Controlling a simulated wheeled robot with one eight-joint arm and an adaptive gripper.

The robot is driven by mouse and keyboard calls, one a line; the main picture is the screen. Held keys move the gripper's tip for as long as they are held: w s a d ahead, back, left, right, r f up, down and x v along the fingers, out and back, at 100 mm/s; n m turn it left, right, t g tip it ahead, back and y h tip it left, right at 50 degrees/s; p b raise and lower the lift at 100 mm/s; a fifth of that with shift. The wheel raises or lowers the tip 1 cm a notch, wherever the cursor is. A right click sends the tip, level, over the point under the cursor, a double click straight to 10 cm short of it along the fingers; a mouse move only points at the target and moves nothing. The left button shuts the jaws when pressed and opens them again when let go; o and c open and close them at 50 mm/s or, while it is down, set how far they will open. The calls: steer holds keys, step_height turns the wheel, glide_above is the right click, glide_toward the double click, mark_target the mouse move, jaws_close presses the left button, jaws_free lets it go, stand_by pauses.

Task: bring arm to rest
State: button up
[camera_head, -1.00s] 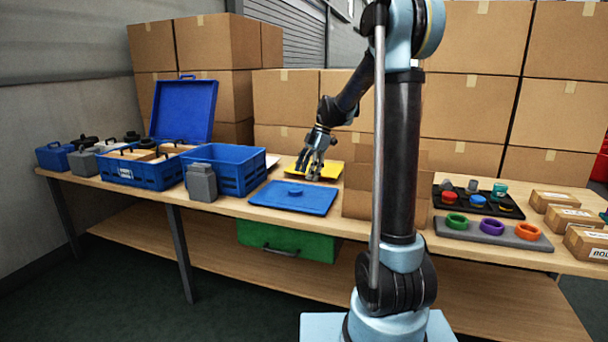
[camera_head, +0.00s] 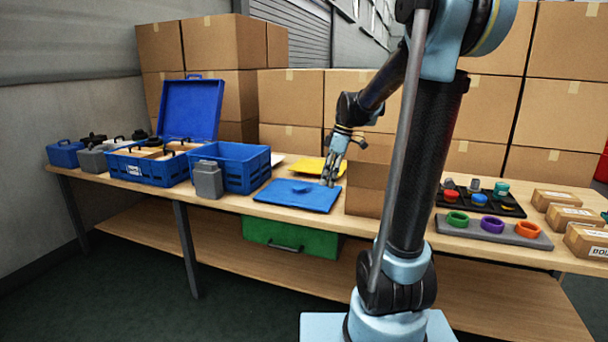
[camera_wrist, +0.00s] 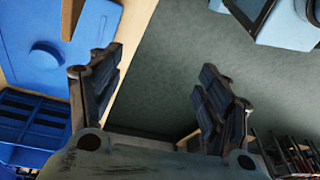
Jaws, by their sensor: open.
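My gripper (camera_head: 330,175) hangs at the end of my arm, fingers down, near the blue lid (camera_head: 300,195) and in front of the yellow panel (camera_head: 320,167) in the head view. In the wrist view my gripper (camera_wrist: 160,95) has its two fingers wide apart with nothing between them. The dark floor (camera_wrist: 180,60) shows between and beyond the fingers. The blue lid with its round knob also shows at the left of the wrist view (camera_wrist: 85,30).
A brown carton (camera_head: 368,180) stands right of my gripper. A blue crate (camera_head: 242,168), a grey canister (camera_head: 207,180) and an open blue case (camera_head: 150,172) stand left. Coloured rings lie on a grey strip (camera_head: 510,236). A green drawer (camera_head: 290,240) hangs under the table (camera_head: 230,200).

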steer(key=s+d+f+m+t+h, duration=0.1)
steer(key=s+d+f+m, duration=0.2)
steer(key=s, duration=0.5)
steer(key=s+d+f+m+t+h, duration=0.1)
steer(key=s+d+f+m, duration=0.3)
steer(key=s+m, duration=0.4)
steer(key=s+d+f+m+h, duration=0.1)
steer(key=s+d+f+m, duration=0.2)
steer(key=s+f+m, duration=0.2)
steer(key=s, duration=0.3)
steer(key=shift+d+f+t, duration=0.15)
steer(key=shift+d+t, duration=0.25)
steer(key=shift+s, duration=0.1)
steer(key=shift+c, duration=0.6)
